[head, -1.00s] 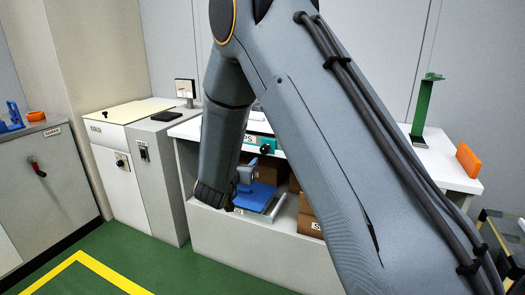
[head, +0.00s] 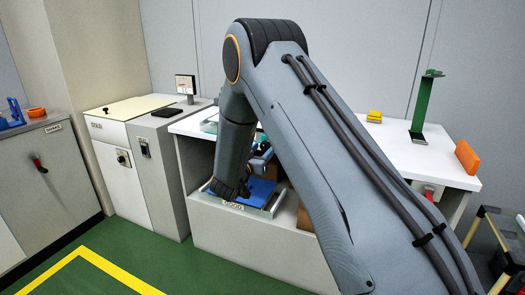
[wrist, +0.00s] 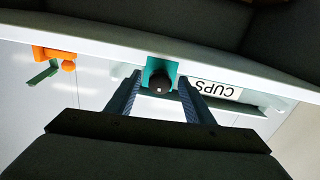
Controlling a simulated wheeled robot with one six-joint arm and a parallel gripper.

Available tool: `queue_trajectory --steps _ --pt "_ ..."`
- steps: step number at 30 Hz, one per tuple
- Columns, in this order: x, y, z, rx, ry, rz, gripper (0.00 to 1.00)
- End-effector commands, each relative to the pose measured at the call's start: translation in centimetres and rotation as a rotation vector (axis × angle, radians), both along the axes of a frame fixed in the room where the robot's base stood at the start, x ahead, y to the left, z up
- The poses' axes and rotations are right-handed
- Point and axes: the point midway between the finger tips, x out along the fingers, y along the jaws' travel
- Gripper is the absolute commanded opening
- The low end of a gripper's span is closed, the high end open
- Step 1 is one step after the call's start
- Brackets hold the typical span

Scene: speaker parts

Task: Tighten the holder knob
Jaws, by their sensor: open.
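The holder knob (wrist: 160,84) is dark and round. It sits on a teal plate (wrist: 152,63) at the edge of a white surface in the wrist view, beside an upside-down "CUPS" label (wrist: 214,90). My gripper (wrist: 160,80) is open. Its two fingers point toward the plate, one on each side of the knob, with visible gaps; I cannot tell how deep they reach.
A white bench (head: 402,155) carries a green upright stand (head: 426,105), an orange block (head: 467,157) and a yellow piece (head: 374,116). Grey cabinets stand left. The green floor in front is clear.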

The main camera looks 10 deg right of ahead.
Motion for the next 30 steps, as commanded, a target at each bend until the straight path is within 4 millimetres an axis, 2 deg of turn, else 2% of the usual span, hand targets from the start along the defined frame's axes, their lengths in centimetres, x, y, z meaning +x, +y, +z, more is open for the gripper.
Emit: queue_trajectory --steps 7,12,15,23,30 --pt "0.07 -0.02 -0.02 0.0 0.001 0.001 0.48" --pt "0.06 0.0 -0.02 0.0 0.001 0.001 0.19" --pt "0.06 0.0 -0.03 0.0 0.001 0.001 0.06" --pt "0.07 0.03 -0.04 0.023 -0.016 0.002 0.06" --pt "0.11 0.08 -0.1 0.124 -0.089 0.002 0.06"
